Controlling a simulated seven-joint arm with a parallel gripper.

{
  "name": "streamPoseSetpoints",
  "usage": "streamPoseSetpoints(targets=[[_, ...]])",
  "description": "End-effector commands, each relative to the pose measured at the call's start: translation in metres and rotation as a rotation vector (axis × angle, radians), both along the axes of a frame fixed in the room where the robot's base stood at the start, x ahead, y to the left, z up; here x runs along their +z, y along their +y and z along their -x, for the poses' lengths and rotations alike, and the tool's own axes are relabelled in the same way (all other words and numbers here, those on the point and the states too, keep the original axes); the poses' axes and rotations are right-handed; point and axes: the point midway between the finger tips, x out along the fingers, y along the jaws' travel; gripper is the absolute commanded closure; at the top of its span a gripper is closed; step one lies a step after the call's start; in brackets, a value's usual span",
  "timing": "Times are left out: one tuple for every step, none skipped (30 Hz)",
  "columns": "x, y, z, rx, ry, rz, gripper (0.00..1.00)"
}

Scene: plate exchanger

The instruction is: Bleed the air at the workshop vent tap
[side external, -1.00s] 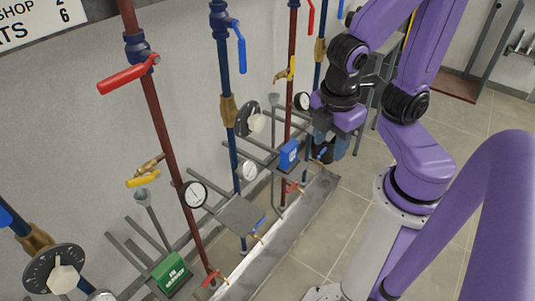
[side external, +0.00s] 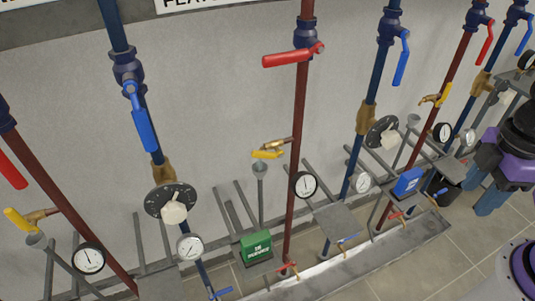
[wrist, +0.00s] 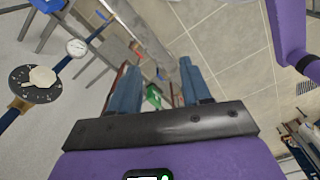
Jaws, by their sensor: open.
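Several yellow-handled brass vent taps show in the side view. One tap (side external: 268,152) is on the middle red pipe, above a grey funnel (side external: 260,170). Another tap (side external: 30,217) is at the left edge, and a third (side external: 437,97) is on the red pipe at right. I cannot tell which is the workshop one, as no label for it is readable. My gripper (side external: 487,190) is at the right edge, apart from these taps. In the wrist view (wrist: 160,90) its blue fingers are spread with nothing held between them.
Red lever valves (side external: 293,56) and blue lever valves (side external: 140,118) stand on the pipes. Black dials (side external: 171,202), white gauges (side external: 304,185), a green box (side external: 256,247) and a blue box (side external: 408,181) crowd the wall's lower part. A grey trough (side external: 380,255) runs along the floor. Open tiled floor lies in front.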

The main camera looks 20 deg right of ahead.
Motion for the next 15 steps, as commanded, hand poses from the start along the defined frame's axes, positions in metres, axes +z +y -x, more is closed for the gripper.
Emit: streamPoseSetpoints(targets=[[0.0, 0.0, 0.0, 0.0, 0.0, 0.0, 0.52], [0.0, 0.0, 0.0, 0.0, 0.0, 0.0, 0.52], [0.0, 0.0, 0.0, 0.001, 0.0, 0.001, 0.52], [0.0, 0.0, 0.0, 0.004, -0.001, 0.004, 0.52], [-0.001, 0.0, -0.001, 0.012, -0.001, 0.012, 0.52], [-0.002, 0.0, -0.003, 0.029, -0.003, 0.029, 0.52], [-0.004, 0.0, -0.006, 0.049, -0.006, 0.048, 0.52], [-0.006, 0.0, -0.009, 0.077, -0.011, 0.072, 0.52], [-0.009, -0.001, -0.014, 0.125, -0.018, 0.116, 0.52], [-0.012, -0.001, -0.019, 0.167, -0.022, 0.156, 0.52], [-0.015, -0.001, -0.025, 0.218, -0.029, 0.2, 0.52], [-0.018, -0.002, -0.034, 0.29, -0.037, 0.266, 0.52], [-0.021, -0.001, -0.041, 0.348, -0.043, 0.318, 0.52], [-0.023, -0.001, -0.049, 0.409, -0.048, 0.373, 0.52], [-0.026, 0.001, -0.059, 0.489, -0.053, 0.444, 0.52]])
